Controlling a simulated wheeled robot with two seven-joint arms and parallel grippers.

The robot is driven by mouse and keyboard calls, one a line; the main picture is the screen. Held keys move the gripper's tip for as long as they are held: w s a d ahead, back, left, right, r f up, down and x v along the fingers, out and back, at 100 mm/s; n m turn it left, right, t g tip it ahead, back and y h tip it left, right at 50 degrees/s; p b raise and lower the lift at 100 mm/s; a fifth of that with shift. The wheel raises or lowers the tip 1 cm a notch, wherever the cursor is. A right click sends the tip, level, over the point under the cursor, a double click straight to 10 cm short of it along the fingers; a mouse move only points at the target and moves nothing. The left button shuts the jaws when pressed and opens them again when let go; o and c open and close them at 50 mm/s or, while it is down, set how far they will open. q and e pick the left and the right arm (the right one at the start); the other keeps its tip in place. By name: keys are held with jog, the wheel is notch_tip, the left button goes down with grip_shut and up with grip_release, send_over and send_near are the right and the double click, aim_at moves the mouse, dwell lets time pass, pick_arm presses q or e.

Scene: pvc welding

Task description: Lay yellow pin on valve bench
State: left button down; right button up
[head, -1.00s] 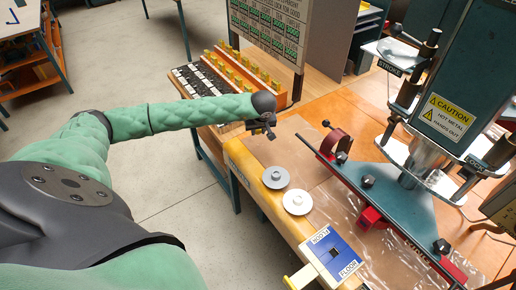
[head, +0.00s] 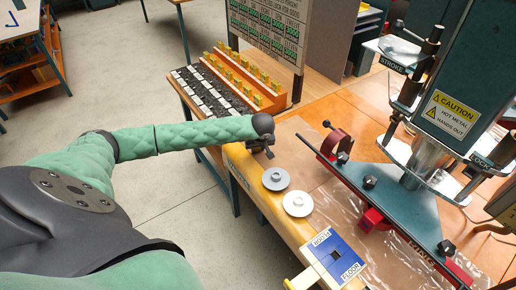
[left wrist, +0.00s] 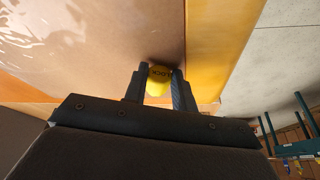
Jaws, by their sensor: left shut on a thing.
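My left gripper (head: 268,150) is over the near left edge of the bench (head: 238,160), to the upper left of a grey disc. In the left wrist view my left gripper (left wrist: 157,88) is shut on the yellow pin (left wrist: 158,78), a small rounded yellow piece with dark lettering, between the two fingertips. The wrist view also shows the bench's yellow edge strip and film-covered top beyond it. The pin is too small to make out in the head view. Whether it touches the bench cannot be told. My right gripper is not in view.
A grey disc (head: 276,179) and a white disc (head: 297,203) lie near the bench edge, with a blue labelled plate (head: 335,254) below. A dark green press (head: 450,90) stands right. A rack with yellow pieces (head: 240,75) is behind my left gripper.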

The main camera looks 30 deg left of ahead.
pick_arm(q)
jog(key=shift+f, duration=0.1)
jog(key=c, duration=1.1)
grip_release()
jog(key=shift+c, duration=0.2)
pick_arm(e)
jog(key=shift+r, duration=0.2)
pick_arm(q)
jog(key=shift+d+r, duration=0.1)
jog(key=shift+r, duration=0.25)
jog(key=shift+s+d+r+b, duration=0.1)
jog(key=shift+r+b, duration=0.2)
jog(key=b+v, duration=0.3)
jog(key=v, duration=0.8)
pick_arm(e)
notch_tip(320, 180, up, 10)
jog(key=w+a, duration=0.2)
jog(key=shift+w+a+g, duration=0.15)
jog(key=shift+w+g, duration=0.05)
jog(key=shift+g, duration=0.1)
